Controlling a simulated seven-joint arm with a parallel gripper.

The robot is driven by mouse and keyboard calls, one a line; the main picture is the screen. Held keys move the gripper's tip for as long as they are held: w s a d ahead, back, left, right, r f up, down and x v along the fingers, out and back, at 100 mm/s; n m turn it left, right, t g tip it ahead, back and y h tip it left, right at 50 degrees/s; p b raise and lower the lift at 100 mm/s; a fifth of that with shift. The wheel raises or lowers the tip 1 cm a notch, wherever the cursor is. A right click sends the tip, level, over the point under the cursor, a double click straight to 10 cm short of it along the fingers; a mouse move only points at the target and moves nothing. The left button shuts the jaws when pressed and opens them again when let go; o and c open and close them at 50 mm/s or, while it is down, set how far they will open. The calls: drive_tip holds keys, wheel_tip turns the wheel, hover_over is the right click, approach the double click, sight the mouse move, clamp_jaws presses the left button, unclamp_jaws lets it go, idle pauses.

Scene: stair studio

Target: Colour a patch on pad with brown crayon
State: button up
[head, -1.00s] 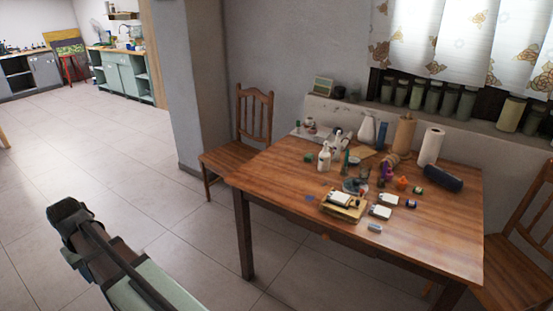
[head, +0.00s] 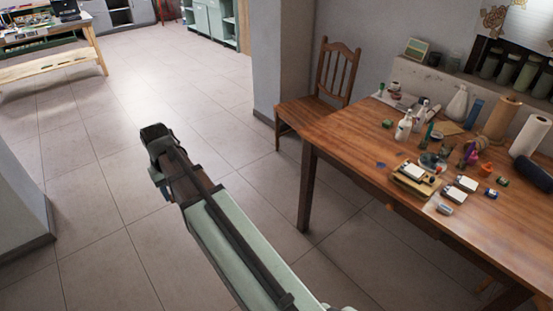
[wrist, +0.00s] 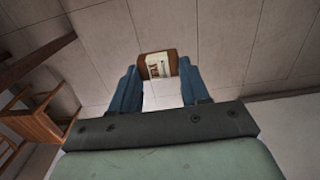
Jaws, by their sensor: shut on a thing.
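My gripper (head: 157,138) is out over the tiled floor in the head view, left of the table and apart from it. In the wrist view its two blue fingers (wrist: 158,84) are shut on a small brown thing with a pale printed label, seemingly the brown crayon (wrist: 158,67). In the head view the held thing cannot be made out. Small white pad-like things lie on the table near its front: one on a yellowish block (head: 413,171), two beside it (head: 466,183). Which one is the pad I cannot tell.
The wooden table (head: 350,150) holds bottles, paper rolls (head: 530,136) and small jars, crowded toward the back. A wooden chair (head: 330,85) stands at its far left side. A wall edge (head: 25,205) is at the left. The floor (head: 110,190) around my gripper is clear.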

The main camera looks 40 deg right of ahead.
drive_tip(key=s+d+m, duration=0.2)
drive_tip(key=s+d, duration=0.1)
drive_tip(key=d, duration=0.9)
drive_tip(key=s+d+m, duration=0.2)
drive_tip(key=s+d, duration=0.1)
drive_tip(key=d, duration=0.8)
drive_tip(key=s+d+m, duration=0.3)
drive_tip(key=d, duration=0.9)
drive_tip(key=s+d+r, duration=0.1)
drive_tip(key=s+d, duration=0.8)
drive_tip(key=d, duration=0.4)
drive_tip(key=s+d+r+m, duration=0.1)
drive_tip(key=s+d+r, duration=0.1)
drive_tip(key=s+d, duration=0.7)
drive_tip(key=s+d+r+m, duration=0.1)
drive_tip(key=s+d, duration=0.8)
drive_tip(key=d, duration=0.9)
drive_tip(key=shift+s+r, duration=0.15)
drive_tip(key=shift+r, duration=0.1)
